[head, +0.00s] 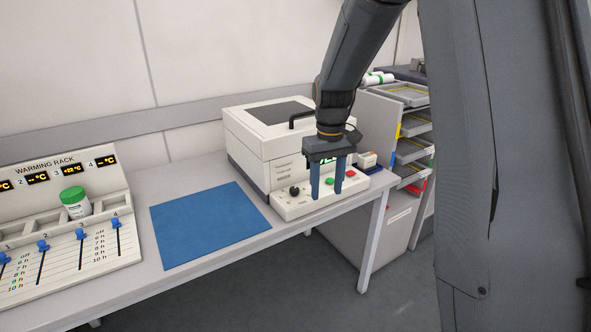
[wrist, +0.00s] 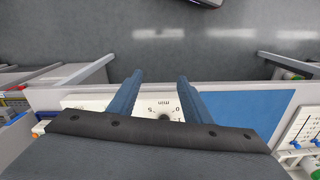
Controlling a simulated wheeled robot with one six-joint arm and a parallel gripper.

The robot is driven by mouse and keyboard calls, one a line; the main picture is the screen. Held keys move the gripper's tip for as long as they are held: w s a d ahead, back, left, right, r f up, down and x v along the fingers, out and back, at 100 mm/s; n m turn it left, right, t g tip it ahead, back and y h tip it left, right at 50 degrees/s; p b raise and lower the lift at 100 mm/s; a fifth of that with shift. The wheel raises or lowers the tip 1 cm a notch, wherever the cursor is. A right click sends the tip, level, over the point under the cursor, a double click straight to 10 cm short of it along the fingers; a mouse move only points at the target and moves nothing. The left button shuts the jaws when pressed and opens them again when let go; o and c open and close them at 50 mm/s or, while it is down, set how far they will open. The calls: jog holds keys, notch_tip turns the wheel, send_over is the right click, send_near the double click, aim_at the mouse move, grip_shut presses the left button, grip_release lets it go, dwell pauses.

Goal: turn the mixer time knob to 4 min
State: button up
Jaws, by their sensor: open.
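The mixer (head: 255,140) is a white box on the bench with a sloped front control panel. A black knob (head: 294,190) sits at the left of that panel. In the wrist view a dial marked MIN, with 0 and 5 readable, shows upside down; its dark knob (wrist: 164,117) is partly hidden by my gripper's body. The knob's pointer is too small to read. My gripper (head: 327,194) points down in front of the panel, right of the black knob in the head view, its two blue fingers apart and empty. The fingers (wrist: 160,76) also show in the wrist view.
A blue mat (head: 208,224) lies left of the mixer. The warming rack (head: 60,190) with sliders and a green-capped jar (head: 75,202) stands further left. A red button (head: 351,173) is on the panel's right. A shelf unit with trays (head: 412,150) stands at right.

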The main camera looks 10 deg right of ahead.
aim_at(295, 189)
jog(key=w+a+n+p, duration=0.1)
jog(key=w+p, duration=0.1)
jog(key=w, duration=0.2)
jog(key=w+a+n+p, duration=0.1)
jog(key=w+a+p, duration=0.1)
jog(key=w, duration=0.3)
jog(key=w+a+n+p, duration=0.1)
jog(key=w+a+p, duration=0.1)
jog(key=w+p, duration=0.2)
jog(key=shift+w+a+n, duration=0.2)
jog(key=shift+w+n, duration=0.1)
jog(key=shift+w, duration=0.25)
notch_tip(295, 189, down, 7)
jog(key=p, duration=0.2)
jog(key=shift+f+p, duration=0.2)
jog(key=shift+p, duration=0.15)
jog(key=shift+c, duration=0.3)
jog(key=c, duration=1)
jog(key=shift+w+b, duration=0.1)
jog(key=shift+b, duration=0.25)
